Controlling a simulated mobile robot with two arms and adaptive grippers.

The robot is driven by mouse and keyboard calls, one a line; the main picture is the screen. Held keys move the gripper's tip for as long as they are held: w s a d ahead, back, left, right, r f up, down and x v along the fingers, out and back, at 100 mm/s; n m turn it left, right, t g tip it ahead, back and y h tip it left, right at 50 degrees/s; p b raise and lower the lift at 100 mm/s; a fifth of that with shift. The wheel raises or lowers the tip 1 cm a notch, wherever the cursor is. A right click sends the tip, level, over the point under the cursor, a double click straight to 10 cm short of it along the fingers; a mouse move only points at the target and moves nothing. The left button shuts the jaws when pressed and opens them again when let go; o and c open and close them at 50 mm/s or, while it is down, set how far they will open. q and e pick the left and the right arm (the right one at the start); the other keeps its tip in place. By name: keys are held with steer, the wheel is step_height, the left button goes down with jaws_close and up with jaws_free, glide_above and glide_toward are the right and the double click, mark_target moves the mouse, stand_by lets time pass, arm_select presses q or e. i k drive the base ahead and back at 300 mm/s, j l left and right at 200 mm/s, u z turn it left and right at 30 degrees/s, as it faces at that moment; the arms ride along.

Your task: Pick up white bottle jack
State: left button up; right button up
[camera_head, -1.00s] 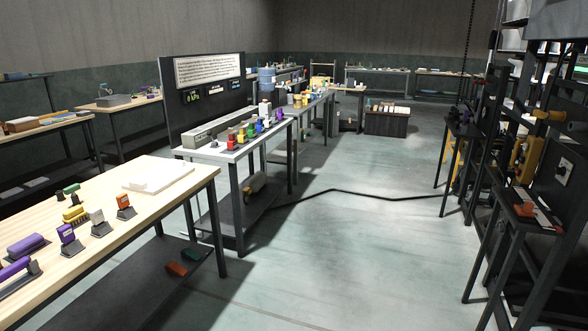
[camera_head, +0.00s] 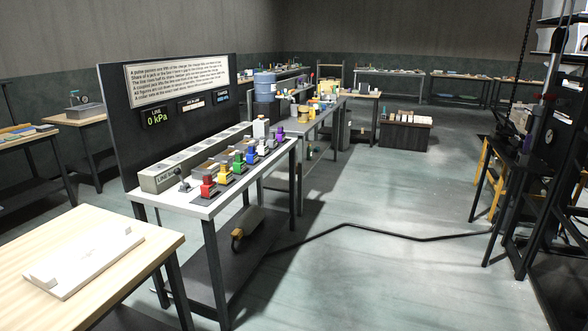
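A row of small coloured jacks stands on the white-topped table (camera_head: 205,211) in the middle left. The row runs from a red one (camera_head: 208,188) near the front through yellow (camera_head: 224,175), green (camera_head: 238,161) and blue (camera_head: 250,154) to a purple one (camera_head: 279,134). A small white piece (camera_head: 263,147) stands between the blue and purple ones and looks like the white bottle jack; it is too small to be sure. A larger pale bottle-like thing (camera_head: 261,128) stands behind it. Neither of my grippers is in view.
A wooden bench (camera_head: 150,248) with a white slab (camera_head: 84,262) is at the front left. A black sign panel (camera_head: 120,120) rises behind the white table. A dark cable (camera_head: 370,230) crosses the open floor (camera_head: 380,285). Dark stands and shelving (camera_head: 545,190) are at the right.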

mark_target(263, 149)
steer(key=i, duration=2)
